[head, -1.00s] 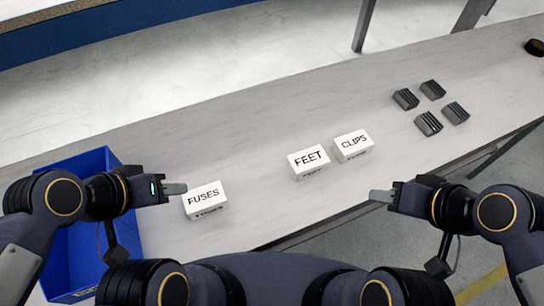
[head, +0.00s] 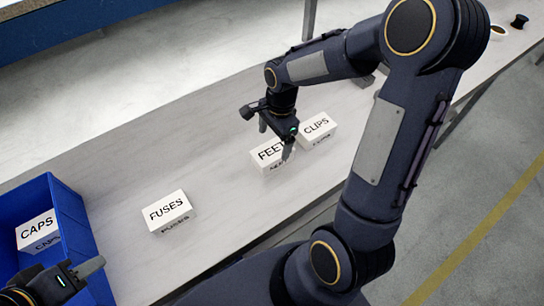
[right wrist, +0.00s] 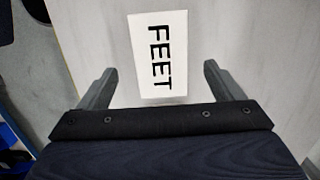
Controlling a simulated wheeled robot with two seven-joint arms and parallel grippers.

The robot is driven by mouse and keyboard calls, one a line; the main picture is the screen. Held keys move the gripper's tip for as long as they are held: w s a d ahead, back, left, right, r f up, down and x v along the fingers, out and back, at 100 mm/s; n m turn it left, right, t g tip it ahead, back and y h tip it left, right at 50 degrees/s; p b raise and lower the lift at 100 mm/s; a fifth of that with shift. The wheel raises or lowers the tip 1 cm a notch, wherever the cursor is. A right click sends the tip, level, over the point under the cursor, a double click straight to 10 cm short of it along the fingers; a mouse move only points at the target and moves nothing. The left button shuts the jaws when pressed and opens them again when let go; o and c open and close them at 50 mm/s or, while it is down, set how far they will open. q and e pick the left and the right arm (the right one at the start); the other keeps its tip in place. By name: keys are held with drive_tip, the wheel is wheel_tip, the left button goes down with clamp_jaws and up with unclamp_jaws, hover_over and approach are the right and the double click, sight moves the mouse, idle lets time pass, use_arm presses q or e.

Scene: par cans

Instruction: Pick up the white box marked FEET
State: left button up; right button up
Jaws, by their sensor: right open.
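The white box marked FEET (head: 268,153) stands on the grey table, beside the CLIPS box. My right gripper (head: 275,142) is over it, fingers pointing down, and partly hides its label. In the right wrist view the FEET box (right wrist: 158,55) lies ahead of and between the two spread fingers of my right gripper (right wrist: 158,85), with space on both sides. The right gripper is open and empty. My left gripper (head: 88,268) is at the lower left beside the blue crate; its opening cannot be made out.
The CLIPS box (head: 319,130) is close on the right of FEET. The FUSES box (head: 168,211) stands to the left on the table (head: 125,160). The blue crate (head: 80,230) holds a CAPS box (head: 38,232). Table between FUSES and FEET is clear.

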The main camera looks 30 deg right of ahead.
sight(272, 150)
drive_tip(key=f, duration=0.7)
drive_tip(key=shift+a+f, duration=0.25)
drive_tip(key=shift+a, duration=0.1)
drive_tip(key=c, duration=1.2)
drive_tip(key=shift+o, duration=0.2)
drive_tip(key=shift+r, duration=0.1)
